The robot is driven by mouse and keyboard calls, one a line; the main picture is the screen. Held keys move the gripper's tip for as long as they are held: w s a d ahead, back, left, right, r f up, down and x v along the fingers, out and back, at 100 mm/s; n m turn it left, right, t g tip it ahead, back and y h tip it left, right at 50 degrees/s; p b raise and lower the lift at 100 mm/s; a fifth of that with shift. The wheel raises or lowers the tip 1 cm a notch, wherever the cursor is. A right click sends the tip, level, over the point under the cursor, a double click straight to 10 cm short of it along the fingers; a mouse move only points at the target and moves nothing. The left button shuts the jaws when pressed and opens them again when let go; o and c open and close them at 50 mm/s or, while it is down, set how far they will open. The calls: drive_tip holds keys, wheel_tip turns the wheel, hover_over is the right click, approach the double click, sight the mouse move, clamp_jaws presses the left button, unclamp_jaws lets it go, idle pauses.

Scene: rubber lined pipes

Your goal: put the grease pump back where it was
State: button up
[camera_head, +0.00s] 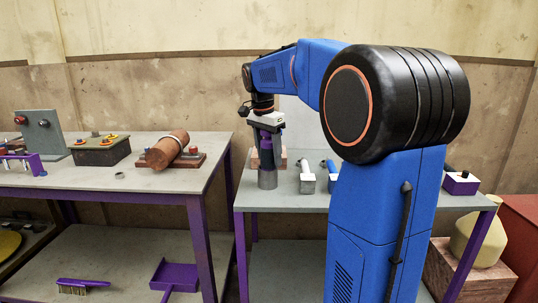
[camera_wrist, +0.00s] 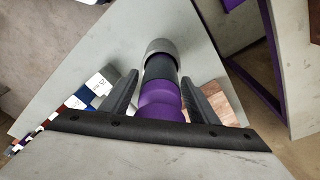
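The purple and black cylinder (camera_wrist: 161,96), which I take to be the grease pump, stands upright in my gripper's reach on the right-hand table. Its lower end meets a grey metal cylinder (camera_head: 267,180), also in the wrist view (camera_wrist: 161,47); I cannot tell whether this is a holder or part of the pump. My gripper (camera_wrist: 160,76) points down with one finger on each side of the pump. Narrow gaps show between fingers and pump in the wrist view. In the head view my gripper (camera_head: 266,150) hides most of the pump.
Two white-ended tools, one grey (camera_head: 307,180) and one blue (camera_head: 332,178), lie right of the pump. The left table holds a rust-coloured pipe (camera_head: 167,149) and a dark box (camera_head: 101,150). A purple box (camera_head: 461,184) sits at the right end.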

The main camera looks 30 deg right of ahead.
drive_tip(key=shift+f, duration=0.1)
idle(0.3)
drive_tip(key=a+r, duration=0.3)
drive_tip(key=r, duration=1.4)
drive_tip(key=shift+a, duration=0.15)
drive_tip(key=s+a+f+n+t, duration=0.1)
drive_tip(key=s+a+f+n, duration=0.3)
drive_tip(key=s+f, duration=0.6)
drive_tip(key=s+a+f+n+t+y, duration=0.1)
drive_tip(key=s+a+f+n, duration=0.3)
drive_tip(key=s+f, duration=0.6)
drive_tip(key=s+a+f+n+t, duration=0.2)
drive_tip(key=s+a+f+n, duration=0.3)
drive_tip(key=s+f, duration=0.5)
wheel_tip(320, 180, down, 2)
drive_tip(key=n, duration=0.2)
drive_tip(key=shift+s+f+n+y, duration=0.15)
drive_tip(key=shift+f+n+y, duration=0.05)
drive_tip(key=shift+n+y, duration=0.2)
